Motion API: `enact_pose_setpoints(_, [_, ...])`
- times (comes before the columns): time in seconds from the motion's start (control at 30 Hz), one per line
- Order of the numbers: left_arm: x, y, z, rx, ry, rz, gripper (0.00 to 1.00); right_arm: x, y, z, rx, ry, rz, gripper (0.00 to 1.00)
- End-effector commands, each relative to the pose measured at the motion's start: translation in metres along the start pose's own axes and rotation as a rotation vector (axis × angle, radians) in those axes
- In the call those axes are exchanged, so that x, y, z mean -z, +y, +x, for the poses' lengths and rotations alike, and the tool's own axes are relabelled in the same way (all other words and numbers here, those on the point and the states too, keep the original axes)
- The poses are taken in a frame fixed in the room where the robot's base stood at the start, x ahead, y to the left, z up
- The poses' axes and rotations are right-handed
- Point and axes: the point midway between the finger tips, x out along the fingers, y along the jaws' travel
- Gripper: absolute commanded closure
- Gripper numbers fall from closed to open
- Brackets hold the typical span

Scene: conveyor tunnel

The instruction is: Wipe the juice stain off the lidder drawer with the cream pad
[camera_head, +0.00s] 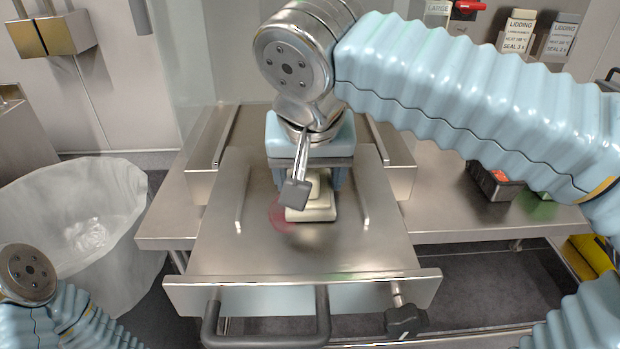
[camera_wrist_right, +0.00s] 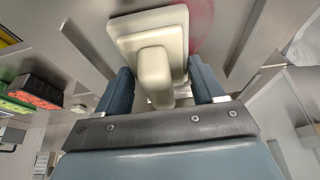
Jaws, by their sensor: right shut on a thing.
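The lidder drawer (camera_head: 290,258) is pulled out, its flat steel top facing up. A pink-red juice stain (camera_head: 277,215) lies on it near the middle, partly hidden by the pad. The cream pad (camera_head: 312,211) rests at the stain's right edge; whether it touches the steel is hard to tell. In the right wrist view the pad (camera_wrist_right: 150,42) has a wide base and a block handle, with the red stain (camera_wrist_right: 200,25) beside it. My right gripper (camera_head: 312,185) is shut on the pad's handle from above. My left gripper is out of view.
A clear-lined bin (camera_head: 70,225) stands at the left. A bar handle (camera_head: 265,335) and dark knob (camera_head: 405,320) stick out of the drawer front. Dark trays with red and green contents (camera_head: 497,180) sit on the steel bench at the right.

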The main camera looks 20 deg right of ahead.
Motion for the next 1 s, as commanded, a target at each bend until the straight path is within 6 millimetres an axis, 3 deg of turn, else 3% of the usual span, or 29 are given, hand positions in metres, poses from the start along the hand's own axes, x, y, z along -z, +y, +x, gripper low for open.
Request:
enact_pose_setpoints(0.63, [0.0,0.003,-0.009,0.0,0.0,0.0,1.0,0.035,0.0,0.018,0.0,-0.001,0.0,0.68])
enact_pose_setpoints(0.87, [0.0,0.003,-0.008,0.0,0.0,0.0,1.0,0.034,0.0,0.018,-0.001,-0.003,-0.001,0.68])
enact_pose_setpoints(1.0, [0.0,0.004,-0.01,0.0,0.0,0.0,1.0,0.039,0.0,0.006,0.0,-0.001,0.0,0.68])
